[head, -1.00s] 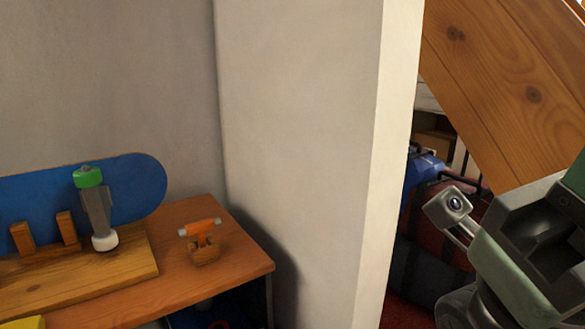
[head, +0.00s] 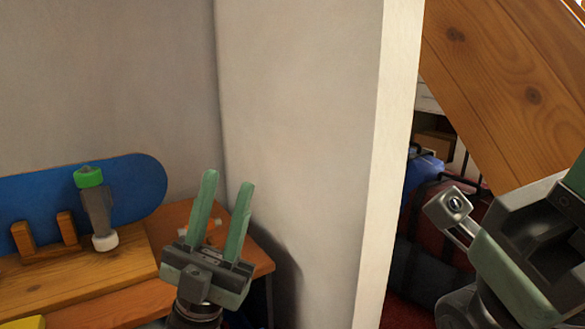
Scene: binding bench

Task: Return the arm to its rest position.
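My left gripper (head: 228,180) is at the lower middle of the head view, in front of the wooden bench's right end. Its two green fingers point up and stand apart, with nothing between them. Parts of my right arm fill the lower right corner, but no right gripper fingers can be seen.
The wooden bench (head: 70,271) at left holds a blue board (head: 140,190) and a grey tool with a green cap (head: 97,204). A white wall (head: 300,120) stands right of it. Bags (head: 437,225) lie beyond, under slanted wooden planks (head: 500,90).

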